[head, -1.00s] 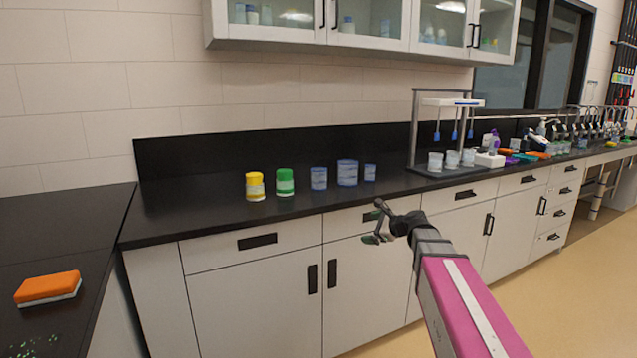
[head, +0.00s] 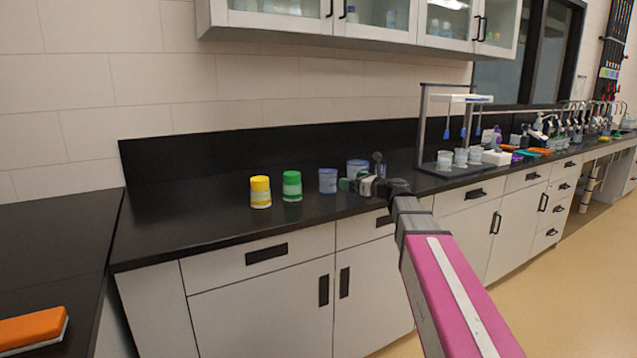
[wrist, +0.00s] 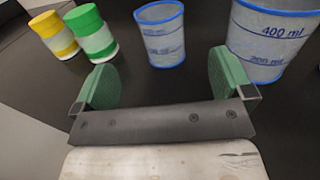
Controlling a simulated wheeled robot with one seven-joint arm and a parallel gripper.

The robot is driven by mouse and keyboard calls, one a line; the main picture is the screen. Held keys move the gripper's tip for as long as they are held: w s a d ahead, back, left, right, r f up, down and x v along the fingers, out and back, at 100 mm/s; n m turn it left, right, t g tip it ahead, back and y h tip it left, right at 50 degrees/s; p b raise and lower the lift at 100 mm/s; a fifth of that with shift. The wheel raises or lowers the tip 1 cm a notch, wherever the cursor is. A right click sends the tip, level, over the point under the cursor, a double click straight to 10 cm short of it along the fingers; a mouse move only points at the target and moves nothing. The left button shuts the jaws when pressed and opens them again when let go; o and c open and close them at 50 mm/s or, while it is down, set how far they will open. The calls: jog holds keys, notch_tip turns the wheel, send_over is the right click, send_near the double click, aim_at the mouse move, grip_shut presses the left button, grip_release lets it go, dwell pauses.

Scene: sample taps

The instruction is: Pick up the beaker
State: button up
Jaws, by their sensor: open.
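A small clear beaker with a blue rim (head: 327,181) stands upright on the black counter. In the wrist view this beaker (wrist: 160,40) is beyond the gap between my fingers, apart from both. A larger beaker with a blue rim and a 400 ml mark (wrist: 270,45) stands to its right; in the head view it (head: 357,167) is partly hidden by my gripper. My gripper (head: 361,173) is open and empty, with green finger pads (wrist: 168,82), in front of the beakers. The smallest third beaker cannot be made out now behind my gripper.
A yellow-capped jar (head: 260,192) and a green-capped jar (head: 292,186) stand left of the beakers. A grey stand (head: 421,135) with several beakers is to the right. The counter left of the jars is clear.

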aim_at(335, 176)
jog(key=x, duration=1.1)
jog(key=shift+w+a, duration=0.2)
jog(key=shift+w, duration=0.05)
jog(key=c, duration=1)
